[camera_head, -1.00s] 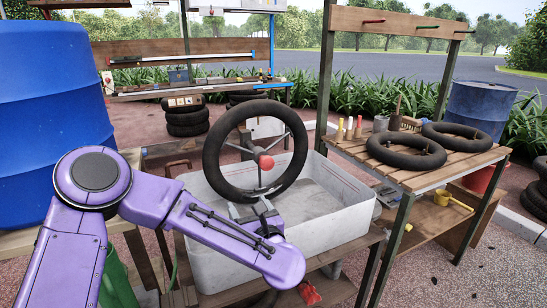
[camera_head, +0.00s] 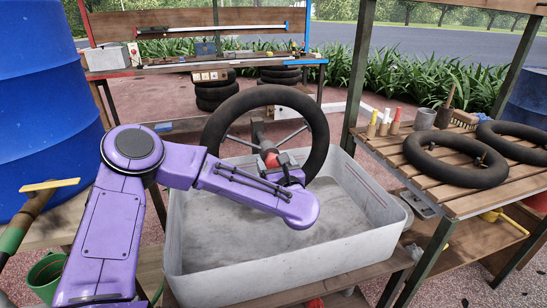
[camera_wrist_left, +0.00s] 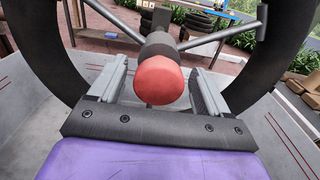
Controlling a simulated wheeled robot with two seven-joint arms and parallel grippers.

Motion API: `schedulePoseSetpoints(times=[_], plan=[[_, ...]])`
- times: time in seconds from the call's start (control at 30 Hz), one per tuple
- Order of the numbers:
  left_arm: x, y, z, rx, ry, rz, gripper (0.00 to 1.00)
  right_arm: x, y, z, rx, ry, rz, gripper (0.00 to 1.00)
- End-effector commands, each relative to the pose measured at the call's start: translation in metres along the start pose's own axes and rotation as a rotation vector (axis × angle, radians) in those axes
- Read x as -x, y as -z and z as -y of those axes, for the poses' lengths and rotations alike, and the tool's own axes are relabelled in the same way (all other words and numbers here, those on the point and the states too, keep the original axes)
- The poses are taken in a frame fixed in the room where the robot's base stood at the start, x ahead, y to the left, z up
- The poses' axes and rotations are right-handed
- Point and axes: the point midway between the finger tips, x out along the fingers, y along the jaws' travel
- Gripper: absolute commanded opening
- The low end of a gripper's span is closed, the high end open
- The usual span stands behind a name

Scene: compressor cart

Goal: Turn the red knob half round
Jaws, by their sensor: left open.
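The red knob (camera_head: 268,158) sits at the hub in the middle of a black tyre-like wheel (camera_head: 216,124), which stands upright over a pale tub. In the left wrist view the knob (camera_wrist_left: 158,82) is round, facing me, on a dark shaft. My left gripper (camera_head: 282,164) is at the knob in the head view. In the left wrist view its two grey fingers (camera_wrist_left: 157,74) are open, one on each side of the knob. Gaps show between the fingers and the knob. My right gripper is not in view.
The pale tub (camera_head: 376,238) lies below the wheel. A slatted bench (camera_head: 398,156) with black tyres (camera_head: 455,172) stands at the right. A blue barrel (camera_head: 45,110) is at the left. A tool bench (camera_head: 165,68) stands behind.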

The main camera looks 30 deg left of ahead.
Motion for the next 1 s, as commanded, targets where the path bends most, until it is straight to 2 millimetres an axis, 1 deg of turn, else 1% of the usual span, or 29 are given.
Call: schedulePoseSetpoints(times=[0.03, 0.1, 0.2, 0.43, 0.47, 0.5, 0.57, 0.6, 0.63, 0.83, 1.0], plan=[[-0.009, 0.0, -0.001, 0.001, -0.003, -0.001, 0.78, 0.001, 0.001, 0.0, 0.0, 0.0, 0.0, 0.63], [-0.018, 0.0, -0.001, 0.001, -0.003, 0.0, 0.78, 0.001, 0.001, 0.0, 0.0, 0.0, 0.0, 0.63], [-0.024, 0.0, -0.001, 0.001, -0.001, -0.001, 0.78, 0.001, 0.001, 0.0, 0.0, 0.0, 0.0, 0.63], [-0.026, 0.0, -0.001, 0.001, -0.001, 0.0, 0.78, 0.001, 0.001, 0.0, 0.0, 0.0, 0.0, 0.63], [-0.025, 0.0, -0.001, 0.001, -0.001, 0.0, 0.74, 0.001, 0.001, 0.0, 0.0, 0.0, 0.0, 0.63], [-0.025, 0.0, -0.001, 0.001, -0.001, 0.0, 0.61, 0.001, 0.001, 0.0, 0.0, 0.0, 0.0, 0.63], [-0.025, 0.0, -0.001, 0.001, -0.001, 0.0, 0.42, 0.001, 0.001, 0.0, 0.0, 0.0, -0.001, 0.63], [-0.025, 0.0, -0.001, 0.001, -0.001, 0.0, 0.29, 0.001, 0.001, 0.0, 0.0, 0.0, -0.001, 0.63], [-0.025, 0.0, -0.001, 0.001, -0.001, 0.0, 0.27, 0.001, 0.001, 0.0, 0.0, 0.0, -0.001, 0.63], [-0.025, 0.0, -0.001, -0.009, 0.0, 0.0, 0.28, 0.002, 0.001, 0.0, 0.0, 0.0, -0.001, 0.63], [-0.025, -0.001, 0.0, -0.057, 0.0, 0.001, 0.28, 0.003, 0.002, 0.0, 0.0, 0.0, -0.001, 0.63]])
